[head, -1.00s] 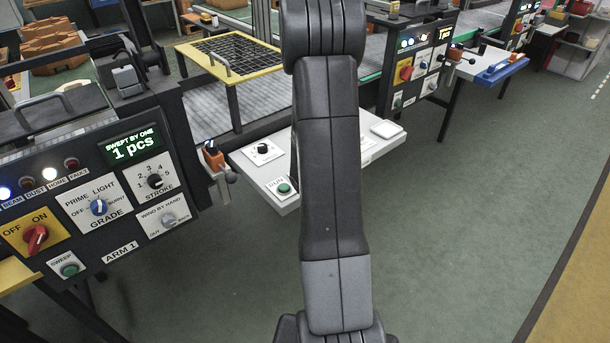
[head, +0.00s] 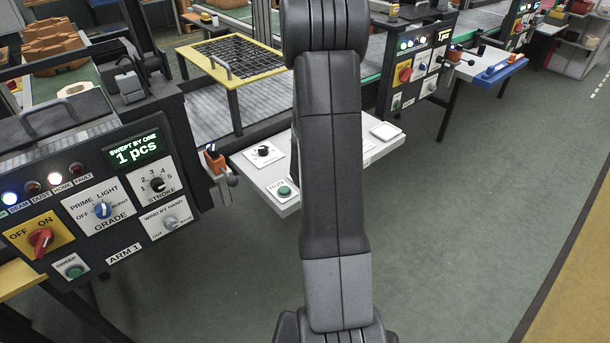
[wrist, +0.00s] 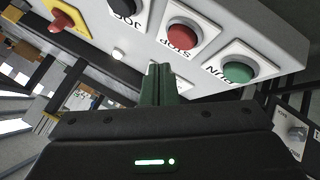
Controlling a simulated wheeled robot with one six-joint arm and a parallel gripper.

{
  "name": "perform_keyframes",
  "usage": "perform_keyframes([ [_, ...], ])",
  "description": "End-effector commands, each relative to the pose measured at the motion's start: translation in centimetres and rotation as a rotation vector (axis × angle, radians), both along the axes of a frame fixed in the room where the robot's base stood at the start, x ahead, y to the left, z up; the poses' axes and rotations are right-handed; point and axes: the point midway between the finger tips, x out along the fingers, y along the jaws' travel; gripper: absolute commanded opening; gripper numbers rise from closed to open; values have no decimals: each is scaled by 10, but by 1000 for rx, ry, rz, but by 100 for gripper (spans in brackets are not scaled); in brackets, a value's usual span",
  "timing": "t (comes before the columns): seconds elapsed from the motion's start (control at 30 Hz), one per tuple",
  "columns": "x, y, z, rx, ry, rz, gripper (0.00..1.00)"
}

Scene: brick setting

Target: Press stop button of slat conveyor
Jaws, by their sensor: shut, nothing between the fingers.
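In the wrist view, the red stop button (wrist: 184,34) sits in a black ring on a white plate marked STOP, on a pale control box (wrist: 262,22). It looks raised. My gripper (wrist: 160,68) is shut and empty. Its fingertips show just below the STOP label in the picture, apart from the red cap. I cannot tell how far they are from the box. The green RUN button (wrist: 238,72) is right of the stop button and also shows in the head view (head: 285,192). In the head view my arm hides the stop button and my gripper.
A dark ARM 1 panel (head: 122,254) stands at left in the head view. Green floor (head: 440,220) is clear at right.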

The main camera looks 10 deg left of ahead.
Motion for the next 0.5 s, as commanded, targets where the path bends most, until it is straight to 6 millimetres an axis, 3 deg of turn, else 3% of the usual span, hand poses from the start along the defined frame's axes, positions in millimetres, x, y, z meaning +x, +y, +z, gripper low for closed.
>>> perform_keyframes([
  [0.03, 0, 0, 10, 0, -1, -1, 0],
  [0.27, 0, 0, 33, 1, 0, -2, 0],
  [0.5, 0, 0, 35, 1, 0, -1, 0],
])
